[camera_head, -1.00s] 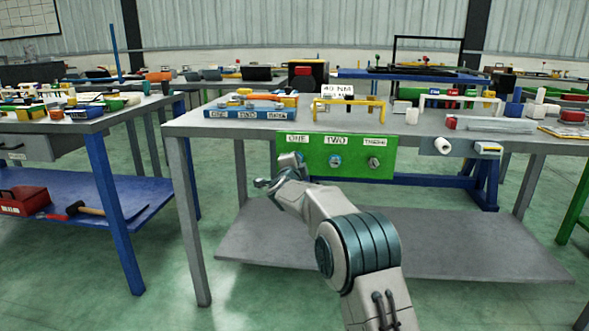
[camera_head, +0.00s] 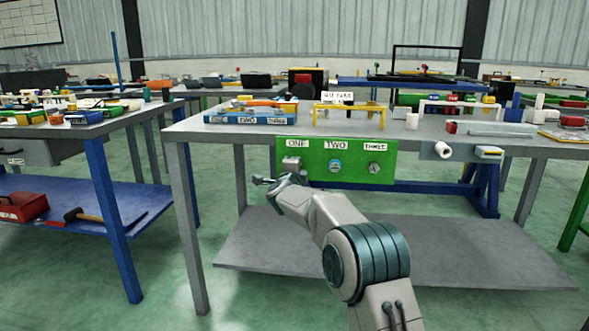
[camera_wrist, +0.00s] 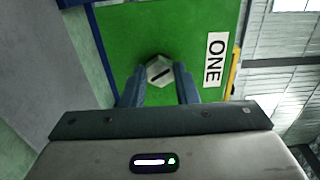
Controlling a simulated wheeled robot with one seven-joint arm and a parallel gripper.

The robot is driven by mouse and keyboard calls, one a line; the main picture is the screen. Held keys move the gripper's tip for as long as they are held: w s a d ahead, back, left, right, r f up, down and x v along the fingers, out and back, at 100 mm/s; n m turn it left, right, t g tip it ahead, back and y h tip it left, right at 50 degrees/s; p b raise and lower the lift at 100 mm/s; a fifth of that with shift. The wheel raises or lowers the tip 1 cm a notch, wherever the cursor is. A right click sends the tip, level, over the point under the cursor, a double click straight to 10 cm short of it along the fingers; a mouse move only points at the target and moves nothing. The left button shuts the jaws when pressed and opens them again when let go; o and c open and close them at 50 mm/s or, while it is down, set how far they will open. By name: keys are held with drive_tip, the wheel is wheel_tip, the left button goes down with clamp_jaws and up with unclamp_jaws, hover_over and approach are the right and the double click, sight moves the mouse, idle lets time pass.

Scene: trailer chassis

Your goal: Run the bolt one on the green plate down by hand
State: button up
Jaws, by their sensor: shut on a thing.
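The green plate (camera_head: 352,172) hangs on the front edge of the grey workbench, with the labels ONE, TWO and THREE along its top. Bolts two (camera_head: 335,166) and three (camera_head: 374,168) show on its face. In the wrist view, bolt one (camera_wrist: 159,70) is a grey hex head with a dark slot, beside the ONE label (camera_wrist: 214,59). My gripper (camera_wrist: 160,88) has its two dark fingers on either side of this head, shut on it. In the head view, my gripper (camera_head: 292,166) is at the plate's left end and covers most of bolt one.
On the bench top (camera_head: 390,147) stand a blue labelled tray (camera_head: 250,118), a yellow frame (camera_head: 349,108) and a white frame (camera_head: 460,100). A lower shelf (camera_head: 400,245) lies below.

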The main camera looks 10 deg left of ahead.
drive_tip(key=o, duration=1)
drive_tip(key=shift+d+f, duration=0.1)
drive_tip(key=shift+f, duration=0.1)
drive_tip(key=shift+r, duration=0.1)
drive_tip(key=s+p, duration=0.1)
drive_tip(key=s, duration=1.3)
drive_tip(key=shift+a, duration=0.25)
drive_tip(key=shift+r, duration=0.1)
